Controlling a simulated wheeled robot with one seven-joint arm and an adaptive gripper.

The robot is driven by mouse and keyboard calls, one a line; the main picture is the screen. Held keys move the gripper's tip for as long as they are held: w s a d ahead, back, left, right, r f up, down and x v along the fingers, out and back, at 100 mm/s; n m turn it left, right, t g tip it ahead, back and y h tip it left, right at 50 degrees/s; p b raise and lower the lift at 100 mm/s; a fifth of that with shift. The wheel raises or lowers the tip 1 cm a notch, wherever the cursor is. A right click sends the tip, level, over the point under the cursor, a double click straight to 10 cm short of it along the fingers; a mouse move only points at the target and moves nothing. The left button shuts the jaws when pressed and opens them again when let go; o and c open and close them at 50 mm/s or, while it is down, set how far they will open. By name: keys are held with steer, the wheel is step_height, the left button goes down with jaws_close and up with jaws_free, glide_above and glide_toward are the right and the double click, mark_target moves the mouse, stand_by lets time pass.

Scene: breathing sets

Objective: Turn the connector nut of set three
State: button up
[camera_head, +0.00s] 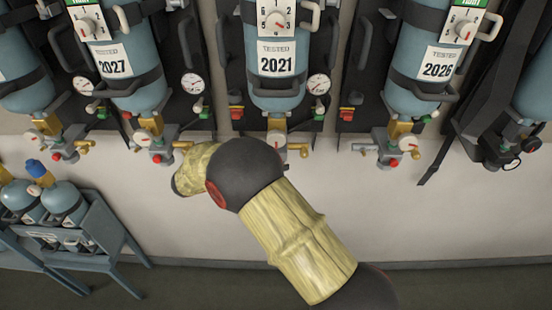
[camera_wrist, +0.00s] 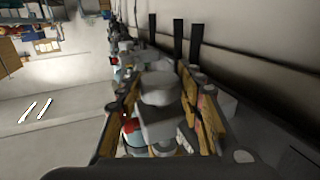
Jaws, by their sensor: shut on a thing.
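In the wrist view my gripper (camera_wrist: 160,128) has its two brown-padded fingers on either side of a grey metal fitting (camera_wrist: 160,90). It is shut on the connector nut there, and the nut is largely hidden between the fingers. In the head view my arm reaches up from the lower right, and its dark and wood-patterned links hide the gripper. The middle breathing set, a blue cylinder (camera_head: 275,92) marked 2021, hangs upright on the wall. Its brass and grey valve fitting (camera_head: 276,132) is partly covered from below by my arm.
Sets marked 2027 (camera_head: 115,66) and 2026 (camera_head: 437,65) hang on either side, with valves (camera_head: 153,138) and (camera_head: 398,142) protruding below. A blue rack (camera_head: 90,240) with smaller cylinders stands at lower left. The wall below the sets is bare at right.

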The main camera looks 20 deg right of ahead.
steer(key=shift+w+r+m+g, duration=0.15)
steer(key=shift+m+g, duration=0.15)
steer(key=shift+g, duration=0.2)
steer(key=o, duration=1.1)
steer(key=shift+c, duration=0.2)
steer(key=shift+o, duration=0.5)
steer(key=shift+a, duration=0.1)
steer(key=a, duration=1.1)
steer(key=shift+a, duration=0.35)
